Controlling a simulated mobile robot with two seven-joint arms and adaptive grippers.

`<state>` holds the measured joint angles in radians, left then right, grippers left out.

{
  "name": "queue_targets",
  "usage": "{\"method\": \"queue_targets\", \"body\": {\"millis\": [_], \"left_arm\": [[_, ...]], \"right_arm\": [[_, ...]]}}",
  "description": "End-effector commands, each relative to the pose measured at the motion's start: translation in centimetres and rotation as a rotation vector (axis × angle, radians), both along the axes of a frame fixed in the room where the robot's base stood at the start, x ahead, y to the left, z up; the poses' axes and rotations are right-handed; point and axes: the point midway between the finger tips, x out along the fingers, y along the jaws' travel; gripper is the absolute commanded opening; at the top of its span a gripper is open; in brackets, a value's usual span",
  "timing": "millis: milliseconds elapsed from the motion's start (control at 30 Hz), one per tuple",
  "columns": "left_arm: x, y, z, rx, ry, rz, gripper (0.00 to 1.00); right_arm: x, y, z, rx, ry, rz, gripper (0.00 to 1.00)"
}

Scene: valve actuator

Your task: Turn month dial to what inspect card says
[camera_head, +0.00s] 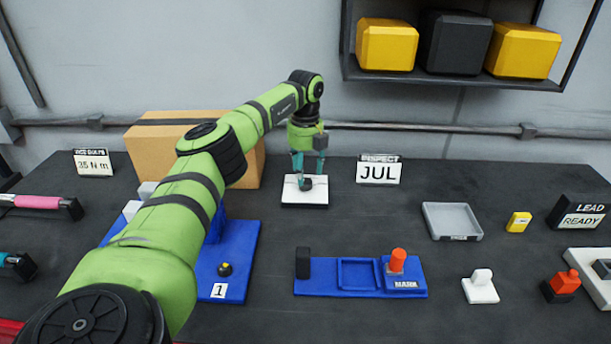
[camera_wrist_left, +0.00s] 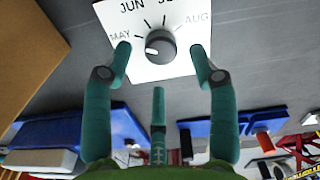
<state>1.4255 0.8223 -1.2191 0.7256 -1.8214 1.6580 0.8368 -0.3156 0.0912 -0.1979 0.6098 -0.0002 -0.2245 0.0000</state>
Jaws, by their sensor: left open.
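The month dial is a dark round knob (camera_wrist_left: 161,46) on a white plate (camera_head: 304,196) at the back middle of the bench. In the left wrist view the plate reads MAY, JUN and AUG, with a label between JUN and AUG cut off at the top. The knob's white mark is on its left side, on the MAY side. My left gripper (camera_head: 307,167) points down over the dial, with its teal fingers open on either side of the knob and apparently apart from it. The inspect card (camera_head: 379,170), right of the dial, reads JUL. My right gripper is not seen.
A cardboard box (camera_head: 160,150) stands left of the dial. Blue fixtures (camera_head: 335,292) lie in front, with a grey tray (camera_head: 452,221) to the right. A shelf (camera_head: 455,80) hangs above. Dark bench top is clear around the card.

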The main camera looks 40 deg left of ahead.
Motion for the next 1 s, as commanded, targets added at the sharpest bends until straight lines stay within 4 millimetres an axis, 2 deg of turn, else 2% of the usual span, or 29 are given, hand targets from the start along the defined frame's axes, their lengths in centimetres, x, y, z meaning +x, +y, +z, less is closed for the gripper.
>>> {"method": "queue_targets", "body": {"millis": [33,233,367,533,567,600,700,1000], "left_arm": [[-0.1,0.0,-0.6,0.000,0.005,0.000,0.59],[0.0,-0.1,-2.7,-0.002,0.001,0.000,0.59],[0.0,-0.1,-3.2,-0.001,0.000,0.000,0.59],[0.0,-0.1,-3.2,-0.001,-0.001,0.000,0.59],[0.0,-0.1,-3.2,-0.001,-0.001,0.000,0.55],[0.0,-0.1,-3.2,-0.001,-0.001,0.000,0.39],[0.0,-0.1,-3.2,-0.001,-0.001,0.000,0.03],[0.0,0.0,-3.1,0.001,-0.003,-0.011,0.03]], "right_arm": [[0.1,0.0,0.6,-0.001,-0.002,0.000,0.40],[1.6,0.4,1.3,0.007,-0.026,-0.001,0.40],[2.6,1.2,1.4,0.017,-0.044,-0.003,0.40],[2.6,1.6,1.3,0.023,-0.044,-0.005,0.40],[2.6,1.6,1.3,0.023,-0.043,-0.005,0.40],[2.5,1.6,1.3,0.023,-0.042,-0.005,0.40],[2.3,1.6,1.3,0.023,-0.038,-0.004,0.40],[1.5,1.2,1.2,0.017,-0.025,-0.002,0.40]]}}
